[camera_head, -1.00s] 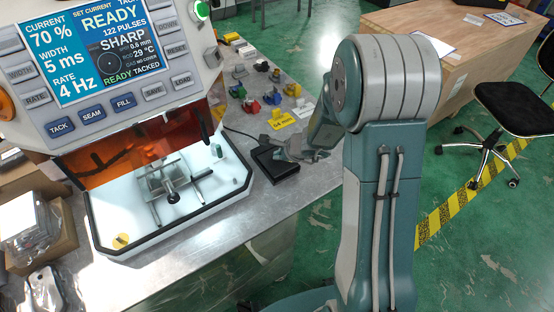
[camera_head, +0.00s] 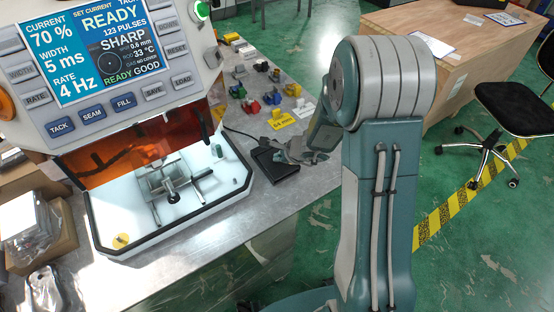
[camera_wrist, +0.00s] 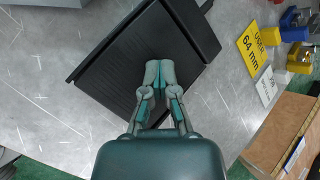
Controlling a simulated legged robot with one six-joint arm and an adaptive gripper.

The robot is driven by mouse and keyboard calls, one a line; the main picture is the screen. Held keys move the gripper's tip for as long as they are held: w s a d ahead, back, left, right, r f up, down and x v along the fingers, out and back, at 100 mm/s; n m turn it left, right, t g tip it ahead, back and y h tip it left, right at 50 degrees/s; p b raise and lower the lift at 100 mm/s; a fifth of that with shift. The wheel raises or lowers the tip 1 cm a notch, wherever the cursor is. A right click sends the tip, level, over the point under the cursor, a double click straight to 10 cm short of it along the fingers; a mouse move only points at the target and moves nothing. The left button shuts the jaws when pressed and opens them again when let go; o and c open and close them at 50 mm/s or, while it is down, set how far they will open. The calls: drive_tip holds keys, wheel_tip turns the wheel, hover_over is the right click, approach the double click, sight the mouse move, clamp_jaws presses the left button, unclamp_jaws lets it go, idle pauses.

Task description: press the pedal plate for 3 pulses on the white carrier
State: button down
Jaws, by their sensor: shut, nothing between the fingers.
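The black ribbed pedal plate (camera_wrist: 128,78) lies on the metal bench, and my shut gripper (camera_wrist: 159,66) is over it with its fingertips on or just above its surface; I cannot tell which. In the head view the pedal (camera_head: 277,163) is beside the welding machine, partly hidden by my gripper (camera_head: 290,152). The machine's screen (camera_head: 95,48) reads READY, 123 PULSES, 33 °C and READY GOOD. Inside its lit chamber a metal fixture (camera_head: 167,183) holds a part too small to make out. I cannot tell which item is the white carrier.
Several coloured blocks and clamps (camera_head: 272,97) stand behind the pedal, with a yellow 64 mm label (camera_head: 281,119). A cable runs from the pedal's back. A bagged item in a box (camera_head: 30,235) is at left. The bench (camera_head: 235,225) in front of the pedal is clear.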

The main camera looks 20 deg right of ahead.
drive_tip(key=shift+w+r, duration=0.1)
drive_tip(key=shift+r, duration=0.9)
drive_tip(key=shift+w+r, duration=0.15)
drive_tip(key=shift+r, duration=1.05)
drive_tip(key=shift+w+r, duration=0.1)
drive_tip(key=shift+r, duration=1.2)
